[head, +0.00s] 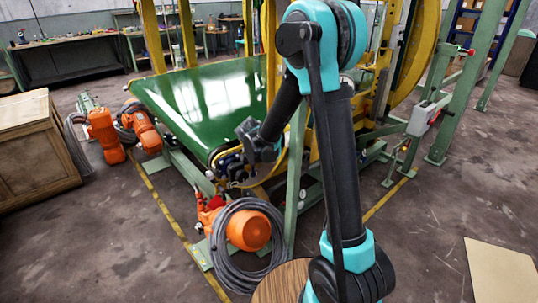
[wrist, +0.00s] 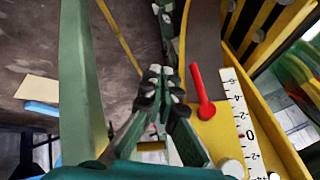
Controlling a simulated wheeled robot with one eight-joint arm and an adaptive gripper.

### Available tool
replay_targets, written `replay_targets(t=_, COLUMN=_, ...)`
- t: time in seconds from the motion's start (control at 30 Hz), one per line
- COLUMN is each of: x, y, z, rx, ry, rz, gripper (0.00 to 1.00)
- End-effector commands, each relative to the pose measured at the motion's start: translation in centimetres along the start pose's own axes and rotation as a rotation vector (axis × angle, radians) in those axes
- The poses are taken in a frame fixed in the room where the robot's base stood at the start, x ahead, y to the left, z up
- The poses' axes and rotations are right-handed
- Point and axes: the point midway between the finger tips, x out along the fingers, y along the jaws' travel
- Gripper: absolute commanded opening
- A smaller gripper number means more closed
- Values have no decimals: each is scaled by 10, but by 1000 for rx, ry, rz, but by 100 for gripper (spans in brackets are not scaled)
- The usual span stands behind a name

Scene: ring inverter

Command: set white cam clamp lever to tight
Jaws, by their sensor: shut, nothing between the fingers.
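My gripper (wrist: 160,78) is shut and empty in the middle of the wrist view. In the head view my gripper (head: 232,168) is at the near end of the green belt, partly dark against the machine. I cannot make out the white cam clamp lever for certain. A small white round piece (wrist: 232,168) at the bottom right of the wrist view may belong to it; my gripper is apart from it. A red lever (wrist: 202,92) with a round hub lies on the yellow plate, right of my fingertips.
A white scale (wrist: 244,125) with numbers runs along the yellow frame beside the red lever. A green post (wrist: 80,80) stands left of my gripper. An orange motor (head: 249,230) with coiled cable stands below the belt (head: 205,100). The floor on the right is mostly clear.

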Motion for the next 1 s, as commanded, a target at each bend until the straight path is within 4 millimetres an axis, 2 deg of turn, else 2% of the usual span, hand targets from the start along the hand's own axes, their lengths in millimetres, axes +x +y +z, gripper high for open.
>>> replay_targets(t=0.03, x=9, y=0, z=0, rx=2, ry=1, rz=1, gripper=0)
replay_targets(t=0.1, x=12, y=-13, z=-1, rx=2, ry=1, rz=1, gripper=0)
replay_targets(t=0.3, x=20, y=-31, z=-1, rx=0, ry=1, rz=1, gripper=0)
replay_targets(t=0.77, x=22, y=-37, z=-1, rx=0, ry=0, rz=0, gripper=0)
replay_targets(t=1.0, x=27, y=-48, z=1, rx=0, ry=0, rz=0, gripper=0)
